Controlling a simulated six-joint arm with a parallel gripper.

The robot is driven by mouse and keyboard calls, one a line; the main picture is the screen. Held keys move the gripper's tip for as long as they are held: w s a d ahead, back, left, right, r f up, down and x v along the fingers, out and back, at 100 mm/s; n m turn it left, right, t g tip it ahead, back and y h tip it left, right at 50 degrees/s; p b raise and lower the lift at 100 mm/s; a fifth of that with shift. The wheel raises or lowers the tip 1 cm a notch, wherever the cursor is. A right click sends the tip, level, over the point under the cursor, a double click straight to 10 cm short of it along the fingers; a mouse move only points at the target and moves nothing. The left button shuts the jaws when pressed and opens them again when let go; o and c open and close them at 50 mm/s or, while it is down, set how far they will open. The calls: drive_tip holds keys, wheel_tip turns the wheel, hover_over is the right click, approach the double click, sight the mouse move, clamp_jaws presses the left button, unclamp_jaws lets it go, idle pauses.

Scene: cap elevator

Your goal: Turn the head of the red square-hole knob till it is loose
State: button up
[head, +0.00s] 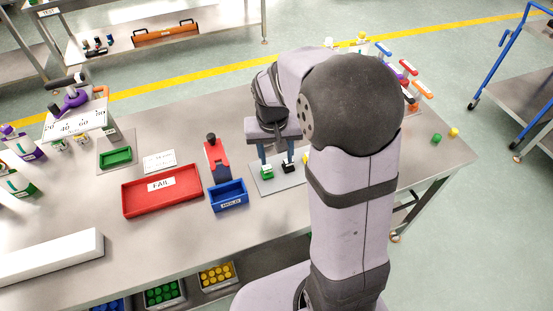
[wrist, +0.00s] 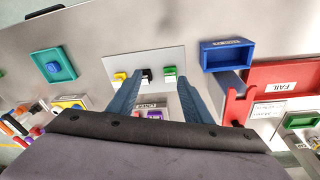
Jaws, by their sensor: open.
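I cannot make out a red square-hole knob in either view. A grey plate (head: 262,185) on the table carries small green (head: 267,172), black (head: 288,167) and yellow (head: 306,159) blocks in a row. The wrist view shows the same yellow (wrist: 120,77), black (wrist: 145,75) and green (wrist: 170,73) blocks. My gripper (head: 277,161) points down over this plate. Its two blue fingers are apart with nothing held between them, as the wrist view also shows (wrist: 160,86). My arm hides part of the table behind it.
A blue bin (head: 229,195), a red FAIL tray (head: 162,192) and a red stand with a black top (head: 215,158) are left of the plate. A green tray (head: 117,157) lies farther left. A teal tray (wrist: 53,66) shows at left in the wrist view.

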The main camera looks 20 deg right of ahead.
drive_tip(key=shift+s+a, duration=0.2)
drive_tip(key=shift+s, duration=0.35)
drive_tip(key=shift+s+a, duration=0.2)
drive_tip(key=shift+s, duration=0.35)
drive_tip(key=shift+w+d, duration=0.1)
drive_tip(key=c, duration=0.7)
drive_tip(key=shift+w+d+f, duration=0.15)
drive_tip(key=shift+w+d, duration=0.05)
drive_tip(key=shift+d, duration=0.05)
clamp_jaws()
drive_tip(key=w+d+f+t+y+b, duration=0.1)
drive_tip(key=w+d+y+b, duration=0.1)
drive_tip(key=w+d, duration=0.2)
drive_tip(key=w+d+f+n+t+y+b, duration=0.1)
drive_tip(key=w+d, duration=0.3)
drive_tip(key=d, duration=0.7)
drive_tip(key=w+d+f+t+y+b, duration=0.1)
drive_tip(key=w+d+t+y+b, duration=0.1)
drive_tip(key=d, duration=0.5)
drive_tip(key=w+b, duration=0.1)
drive_tip(key=w, duration=0.1)
drive_tip(key=shift+w+d+n+t+y+b, duration=0.25)
drive_tip(key=shift+w+n+t+y+b, duration=0.05)
drive_tip(key=shift+n+b, duration=0.1)
